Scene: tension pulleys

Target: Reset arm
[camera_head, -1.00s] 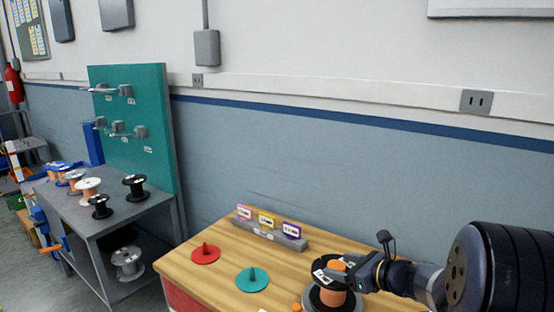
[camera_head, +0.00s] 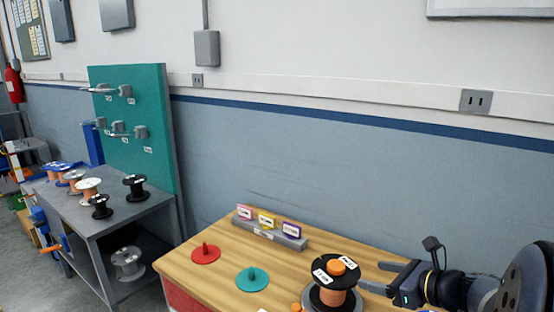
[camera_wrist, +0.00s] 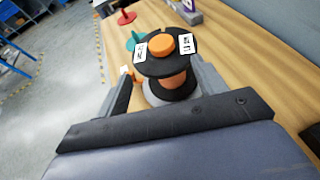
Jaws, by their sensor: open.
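My gripper (camera_head: 374,277) is open at the lower right of the head view, to the right of a black-flanged spool (camera_head: 334,283) with an orange core and an orange knob on top. The spool stands upright on a base at the front of the wooden table. In the wrist view the spool (camera_wrist: 166,66) stands beyond and between the open fingers (camera_wrist: 164,82), with white labels on its top flange. I cannot tell from the pictures whether a finger touches it.
A red disc (camera_head: 206,254) and a teal disc (camera_head: 252,279), each with a peg, lie on the wooden table (camera_head: 225,277). A grey block (camera_head: 270,234) holds three label cards. A grey bench (camera_head: 160,209) with several spools stands left, before a teal pegboard (camera_head: 130,165).

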